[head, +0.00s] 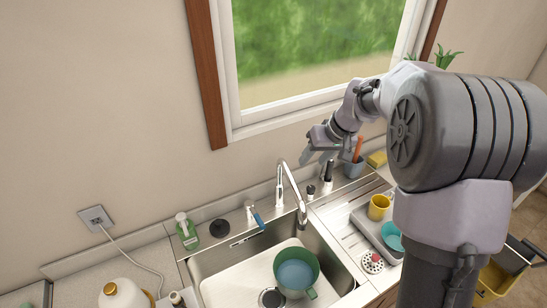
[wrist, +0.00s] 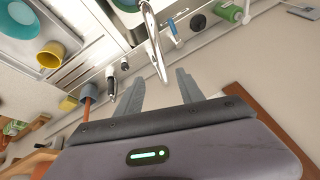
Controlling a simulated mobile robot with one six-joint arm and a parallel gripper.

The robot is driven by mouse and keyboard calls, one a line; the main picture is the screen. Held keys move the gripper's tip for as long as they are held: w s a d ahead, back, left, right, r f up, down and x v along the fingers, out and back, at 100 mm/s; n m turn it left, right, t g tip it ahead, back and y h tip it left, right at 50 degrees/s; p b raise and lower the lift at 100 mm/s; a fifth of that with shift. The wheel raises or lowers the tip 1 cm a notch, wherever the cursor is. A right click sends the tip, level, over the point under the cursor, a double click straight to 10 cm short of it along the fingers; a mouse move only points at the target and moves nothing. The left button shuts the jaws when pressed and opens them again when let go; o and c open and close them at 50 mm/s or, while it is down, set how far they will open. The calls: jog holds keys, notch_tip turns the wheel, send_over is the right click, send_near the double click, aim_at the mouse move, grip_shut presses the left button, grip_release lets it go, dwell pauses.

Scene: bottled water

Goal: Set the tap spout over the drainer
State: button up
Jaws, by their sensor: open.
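The chrome tap (head: 280,187) stands behind the sink, and its curved spout (head: 297,203) ends over the right rear part of the basin, near the drainer side. The grooved drainer (head: 334,220) is right of the sink. My gripper (head: 304,158) is open, raised above and to the right of the tap, apart from it in the head view. In the wrist view, the spout (wrist: 152,38) reaches down between my two fingertips (wrist: 160,76); its depth from them is hard to tell. Nothing is held.
A grey tray with a yellow cup (head: 379,207) and a teal bowl (head: 394,237) sits on the drainer. A green pot (head: 296,272) is in the sink (head: 236,287). A dark-topped bottle (head: 327,174) and a utensil holder (head: 353,166) stand behind, near my gripper.

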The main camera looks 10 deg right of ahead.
send_near(295, 184)
jog(key=x, duration=0.9)
jog(key=shift+w+f+p, duration=0.1)
jog(key=shift+p, duration=0.2)
jog(key=shift+c, duration=0.5)
grip_shut()
